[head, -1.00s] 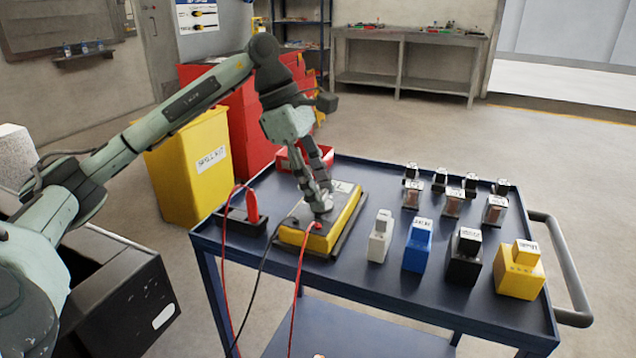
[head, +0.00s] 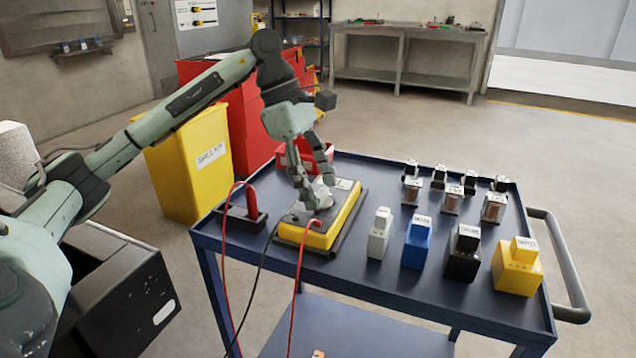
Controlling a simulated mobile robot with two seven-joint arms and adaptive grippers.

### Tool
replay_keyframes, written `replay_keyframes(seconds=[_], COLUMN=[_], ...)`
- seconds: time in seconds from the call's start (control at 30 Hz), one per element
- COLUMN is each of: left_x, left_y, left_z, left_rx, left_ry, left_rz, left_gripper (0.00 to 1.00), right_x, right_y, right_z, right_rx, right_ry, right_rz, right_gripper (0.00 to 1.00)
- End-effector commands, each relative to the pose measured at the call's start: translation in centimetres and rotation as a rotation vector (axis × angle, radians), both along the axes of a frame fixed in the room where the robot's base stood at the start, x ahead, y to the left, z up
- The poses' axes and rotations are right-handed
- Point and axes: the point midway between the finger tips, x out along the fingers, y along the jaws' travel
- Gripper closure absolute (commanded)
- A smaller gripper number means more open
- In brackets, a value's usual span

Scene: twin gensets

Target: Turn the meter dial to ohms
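The yellow meter (head: 345,222) lies flat on the blue cart near its left end, face up, with a red and a black lead plugged in at its near side. My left gripper (head: 318,199) points down at the meter's face from above, its fingertips at the pale round dial (head: 320,201). The fingers look close around the dial, but they cover most of it. The dial's pointer and markings cannot be read. I cannot tell whether the fingers press on the dial. My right gripper is not in view.
The blue cart (head: 400,297) also carries a black holder (head: 240,220) with a red probe, a red bin (head: 290,160), and several white, blue, black and yellow blocks to the right of the meter. A yellow spill kit bin (head: 185,180) stands behind the cart's left side.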

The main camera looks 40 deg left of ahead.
Motion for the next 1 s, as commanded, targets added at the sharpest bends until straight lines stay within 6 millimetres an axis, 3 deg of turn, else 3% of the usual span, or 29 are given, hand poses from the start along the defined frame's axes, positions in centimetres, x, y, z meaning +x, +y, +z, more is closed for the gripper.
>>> replay_keyframes(seconds=[0.33, 0.77, 1.0], left_x=[0.0, -0.8, -1.0], left_y=[0.4, 3.6, 4.4], left_z=[1.0, 9.1, 11.0], left_rx=[-0.001, -0.002, 0.0], left_ry=[-0.002, -0.005, -0.001], left_rz=[0.002, 0.001, 0.001], left_gripper=[0.41, 0.41, 0.41], right_x=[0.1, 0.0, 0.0], right_y=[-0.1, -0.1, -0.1], right_z=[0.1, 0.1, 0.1], right_rx=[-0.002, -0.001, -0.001], right_ry=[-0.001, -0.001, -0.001], right_rz=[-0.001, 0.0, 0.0], right_gripper=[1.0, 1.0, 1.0])
